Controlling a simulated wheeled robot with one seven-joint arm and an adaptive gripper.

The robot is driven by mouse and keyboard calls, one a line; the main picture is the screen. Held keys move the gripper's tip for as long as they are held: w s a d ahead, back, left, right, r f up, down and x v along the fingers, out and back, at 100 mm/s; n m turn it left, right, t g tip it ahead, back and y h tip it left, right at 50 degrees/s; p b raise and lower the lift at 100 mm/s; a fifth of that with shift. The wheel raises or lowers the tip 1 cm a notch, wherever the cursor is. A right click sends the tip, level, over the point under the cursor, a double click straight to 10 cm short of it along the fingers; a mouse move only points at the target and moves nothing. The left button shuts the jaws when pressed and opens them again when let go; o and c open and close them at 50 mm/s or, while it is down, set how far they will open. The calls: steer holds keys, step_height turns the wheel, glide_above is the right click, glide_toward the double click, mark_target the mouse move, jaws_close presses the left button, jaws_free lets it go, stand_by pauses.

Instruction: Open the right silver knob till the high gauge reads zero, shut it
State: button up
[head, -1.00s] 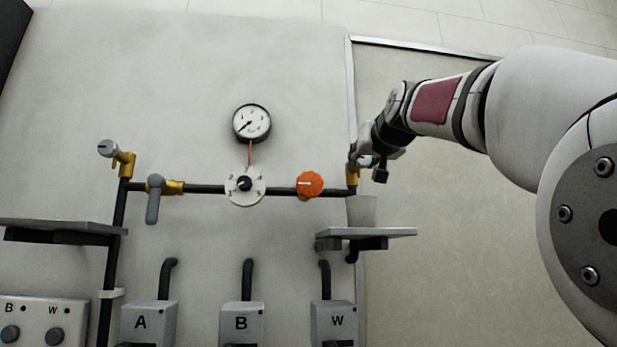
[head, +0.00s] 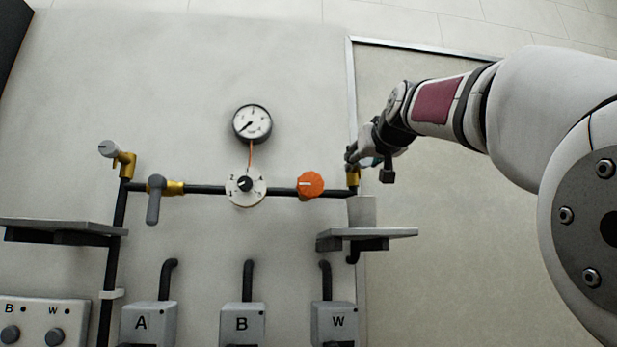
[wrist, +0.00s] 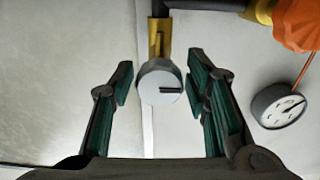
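The right silver knob (wrist: 160,82) sits on a brass fitting in the wrist view, its dark mark lying level toward the right. My gripper (wrist: 161,84) is open, its green-padded fingers on either side of the knob with gaps showing. In the head view my gripper (head: 364,160) is at the brass fitting (head: 352,177) on the right pipe end and mostly hides the knob. The round gauge (head: 252,124) is high on the panel, its needle pointing lower left; its figures are too small to read. It also shows inverted in the wrist view (wrist: 280,106).
An orange knob (head: 310,185) and a white dial (head: 245,185) sit on the pipe left of my gripper. A pale cup (head: 362,211) stands on the right shelf (head: 390,232) below it. Another silver knob (head: 108,148) and a grey lever (head: 154,200) are at left.

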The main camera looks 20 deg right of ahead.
stand_by(0.3)
steer(key=v, duration=1.2)
steer(key=s+a+f+n+g+y, duration=0.1)
steer(key=s+a+f+g+y, duration=0.3)
steer(key=f, duration=0.9)
steer(key=s+a+f+n+g+h, duration=0.15)
steer(key=a+f, duration=0.35)
steer(key=f, duration=0.8)
steer(key=s+a+f+g+y, duration=0.25)
steer(key=a+f, duration=0.25)
steer(key=f, duration=0.7)
steer(key=s+a+f+g, duration=0.1)
steer(key=s+f+g, duration=0.1)
steer(key=s+f, duration=0.2)
steer(key=s+a+f+g, duration=0.1)
steer(key=s+f, duration=0.3)
steer(key=f, duration=0.5)
steer(key=shift+s+a+g, duration=0.3)
steer(key=shift+a+g, duration=0.05)
steer(key=shift+g, duration=0.05)
steer(key=shift+f+n, duration=0.15)
steer(key=shift+n, duration=0.1)
